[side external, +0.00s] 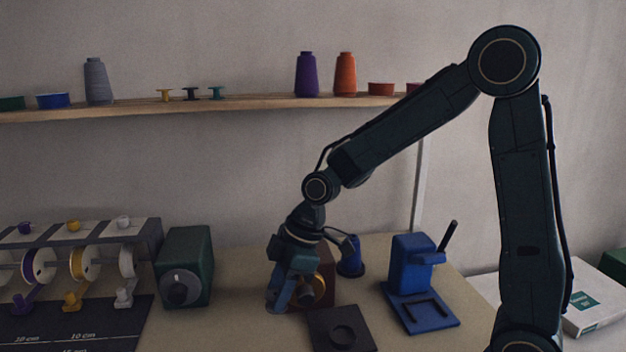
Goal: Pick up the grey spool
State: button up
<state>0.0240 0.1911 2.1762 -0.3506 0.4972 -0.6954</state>
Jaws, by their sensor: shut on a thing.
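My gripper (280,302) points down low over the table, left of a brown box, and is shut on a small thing. That thing is mostly hidden by the dark fingers; it looks like the grey spool, but its shape is unclear. I cannot tell whether it touches the table. A grey cone of thread (97,82) stands upright on the shelf at the upper left, well away from my gripper.
Right of my gripper are the brown box (328,272), a dark square plate (342,330) and a blue stand (415,275). A green box (186,268) and a spool rack (80,238) are left. A blue spool (350,258) stands behind. Bare table lies between gripper and green box.

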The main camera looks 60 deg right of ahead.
jog(key=shift+r, duration=0.7)
jog(key=shift+d, duration=0.1)
